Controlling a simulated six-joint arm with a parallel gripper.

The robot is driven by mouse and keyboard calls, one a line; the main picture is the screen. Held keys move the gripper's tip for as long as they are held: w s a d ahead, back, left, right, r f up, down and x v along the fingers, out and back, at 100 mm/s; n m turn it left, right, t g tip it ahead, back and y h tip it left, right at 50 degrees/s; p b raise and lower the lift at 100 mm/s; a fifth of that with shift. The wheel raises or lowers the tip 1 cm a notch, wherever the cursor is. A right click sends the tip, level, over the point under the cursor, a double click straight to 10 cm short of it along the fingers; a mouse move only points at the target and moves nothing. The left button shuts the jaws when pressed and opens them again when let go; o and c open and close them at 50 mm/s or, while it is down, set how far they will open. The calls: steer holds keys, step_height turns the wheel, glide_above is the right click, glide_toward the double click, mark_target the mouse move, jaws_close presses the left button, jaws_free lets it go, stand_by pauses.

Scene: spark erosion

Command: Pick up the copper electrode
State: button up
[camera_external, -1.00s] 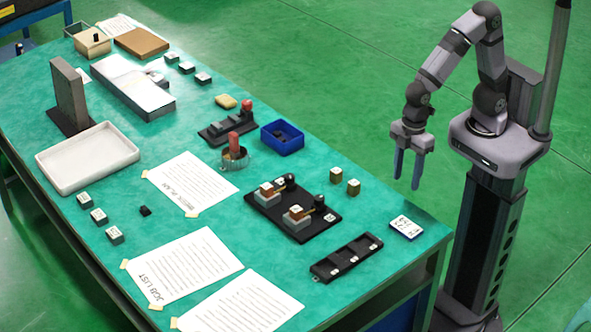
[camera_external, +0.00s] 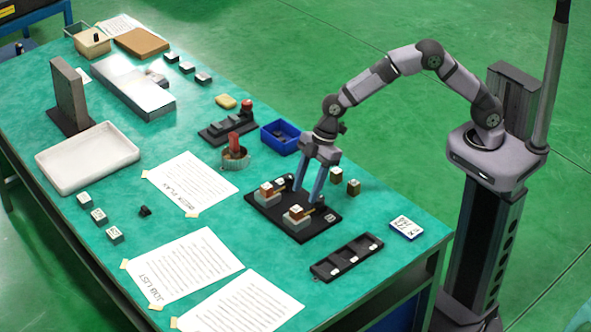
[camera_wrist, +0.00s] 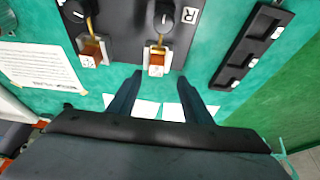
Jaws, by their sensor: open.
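Copper-coloured blocks sit under brass-coloured arms on a black plate (camera_external: 318,226) with two black knobs. One is the left block (camera_wrist: 92,47); the other is the right block (camera_wrist: 157,58). Both also show in the external view, the far block (camera_external: 267,188) and the near block (camera_external: 296,211). I cannot tell which thing is the copper electrode. My gripper (camera_external: 306,195) is open and empty, pointing down over the plate. In the wrist view my fingertips (camera_wrist: 160,76) are on either side of the right block's near edge; contact is unclear.
Two small brownish cubes, one at the plate's back right (camera_external: 353,187), stand close to my gripper. A blue bin (camera_external: 282,146), a round cup (camera_external: 235,160) with a red piece and a black rack (camera_external: 345,258) are nearby. Papers lie left of the plate.

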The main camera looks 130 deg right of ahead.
mark_target(296, 209)
steer(key=shift+d+p+x, duration=0.2)
steer(key=shift+p+x, duration=0.55)
steer(key=shift+x, duration=0.85)
steer(key=shift+d+p+x, duration=0.15)
steer(key=shift+p+x, duration=0.6)
steer(key=shift+x, duration=0.85)
steer(key=shift+w+r, duration=0.1)
jaws_close()
